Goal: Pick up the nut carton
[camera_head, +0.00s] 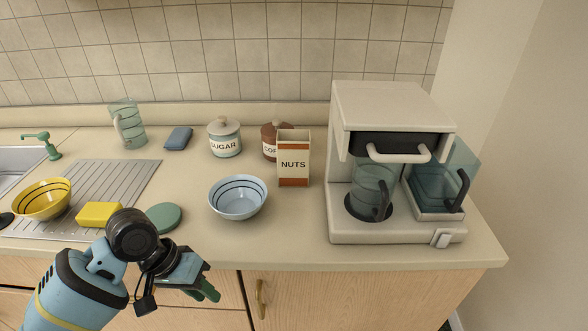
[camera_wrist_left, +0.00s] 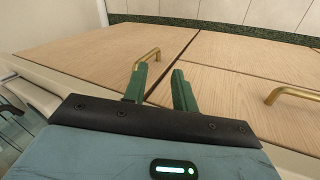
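The nut carton (camera_head: 293,159) is an upright cream and brown box labelled NUTS, on the counter left of the coffee maker. It stands just in front of the brown canister and overlaps it in the head view. My left gripper (camera_head: 208,289) is low at the counter's front edge, to the left of and well nearer than the carton. In the left wrist view its green fingers (camera_wrist_left: 160,88) are apart with nothing between them, facing wooden cupboard fronts. The carton is not in that view. My right gripper is not in view.
A blue bowl (camera_head: 238,197) stands in front and left of the carton. The coffee maker (camera_head: 392,105) is close on the right. A sugar jar (camera_head: 224,137) and brown canister (camera_head: 269,138) stand behind. A green disc (camera_head: 164,216) and yellow sponge (camera_head: 98,214) lie left.

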